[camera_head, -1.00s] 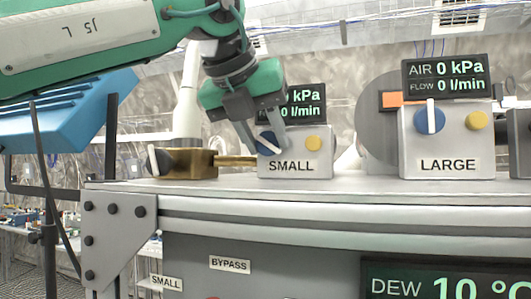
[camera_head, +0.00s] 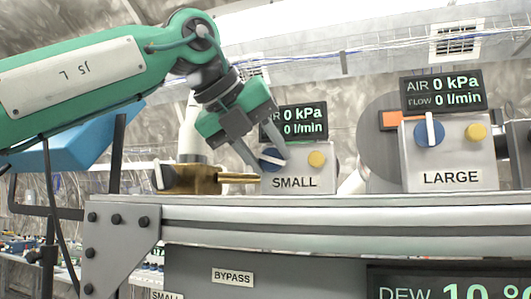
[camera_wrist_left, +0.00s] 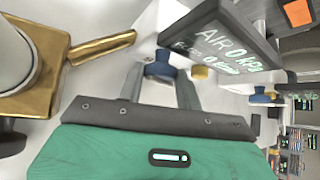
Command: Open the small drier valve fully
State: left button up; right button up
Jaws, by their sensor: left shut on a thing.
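The small drier valve is a blue knob (camera_head: 269,159) with a pale pointer bar, on the front of the grey box labelled SMALL (camera_head: 297,182). The bar looks tilted well away from upright, but the fingers partly hide it. My left gripper (camera_head: 269,162) is shut on this knob, one finger on each side. In the left wrist view the blue knob (camera_wrist_left: 160,70) shows between the two finger tips (camera_wrist_left: 161,80). A yellow button (camera_head: 316,159) sits right of the knob. The display above (camera_head: 300,122) reads 0 kPa and 0 l/min, partly covered. My right gripper is not in view.
A grey box labelled LARGE (camera_head: 451,178) stands to the right, its blue knob (camera_head: 429,133) with the bar upright. A brass valve body (camera_head: 196,179) sits close left of my fingers. The bench edge (camera_head: 330,213) runs below. A DEW display (camera_head: 450,285) is underneath.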

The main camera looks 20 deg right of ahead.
pick_arm(q)
jog(key=o, duration=1)
jog(key=shift+s+a+r, duration=0.25)
jog(key=shift+a+r, duration=0.15)
jog(key=shift+a, duration=0.05)
jog(key=b+v, duration=0.2)
jog(key=v, duration=1)
jog(key=shift+a+r, duration=0.2)
jog(key=shift+s, duration=0.15)
